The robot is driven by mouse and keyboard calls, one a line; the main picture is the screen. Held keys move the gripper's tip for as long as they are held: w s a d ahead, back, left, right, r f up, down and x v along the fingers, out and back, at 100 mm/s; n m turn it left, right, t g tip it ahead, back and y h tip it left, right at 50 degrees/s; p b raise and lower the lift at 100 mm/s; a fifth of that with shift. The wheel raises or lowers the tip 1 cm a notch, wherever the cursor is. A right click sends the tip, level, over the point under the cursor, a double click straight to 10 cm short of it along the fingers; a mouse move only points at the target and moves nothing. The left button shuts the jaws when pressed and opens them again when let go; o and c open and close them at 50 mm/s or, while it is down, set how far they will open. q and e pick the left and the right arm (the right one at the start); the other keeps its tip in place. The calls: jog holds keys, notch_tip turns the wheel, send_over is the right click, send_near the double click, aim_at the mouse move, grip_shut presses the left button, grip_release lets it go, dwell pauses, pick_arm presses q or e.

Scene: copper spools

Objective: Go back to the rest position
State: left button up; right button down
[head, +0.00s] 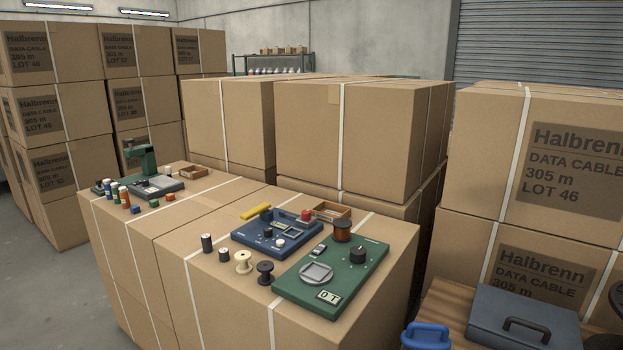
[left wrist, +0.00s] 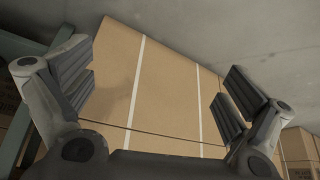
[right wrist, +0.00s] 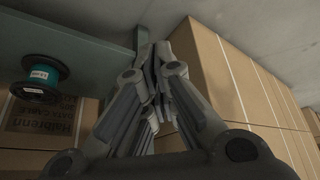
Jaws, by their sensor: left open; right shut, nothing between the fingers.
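My left gripper (left wrist: 160,95) is open and empty in the left wrist view, with a strapped cardboard box (left wrist: 115,85) beyond its spread fingers. My right gripper (right wrist: 158,85) is shut with nothing in it in the right wrist view. Neither gripper shows in the head view. In the head view a green device (head: 335,275) with a copper spool (head: 343,231) and a blue device (head: 278,235) sit on a carton top. Several small spools, including a cream one (head: 243,262) and a black one (head: 265,272), stand left of them.
A spool with a teal winding (right wrist: 40,76) shows left of my right gripper, by a grey-green panel (right wrist: 80,40). Strapped boxes (right wrist: 225,75) stand to its right. In the head view, stacked cartons (head: 500,160) surround the work surface. A dark case (head: 525,318) lies at the lower right.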

pick_arm(q)
jog(key=s+a+f+g+p, duration=0.2)
jog(key=s+f+p, duration=0.2)
jog(key=s+p, duration=0.3)
jog(key=s+a+f+g+p, duration=0.2)
jog(key=s+p, duration=0.5)
jog(key=s, duration=0.9)
jog(key=shift+s+a+f+y, duration=0.2)
jog(key=shift+a+f+y, duration=0.2)
jog(key=shift+f, duration=0.5)
pick_arm(e)
jog(key=s+d+f+g, duration=0.2)
jog(key=s+f, duration=0.2)
jog(key=s, duration=0.7)
jog(key=s+d+f+g, duration=0.2)
jog(key=s+f, duration=0.1)
jog(key=s, duration=0.9)
jog(key=shift+s+d+f+h, duration=0.15)
jog(key=shift+d+f+h, duration=0.2)
jog(key=shift+h, duration=0.05)
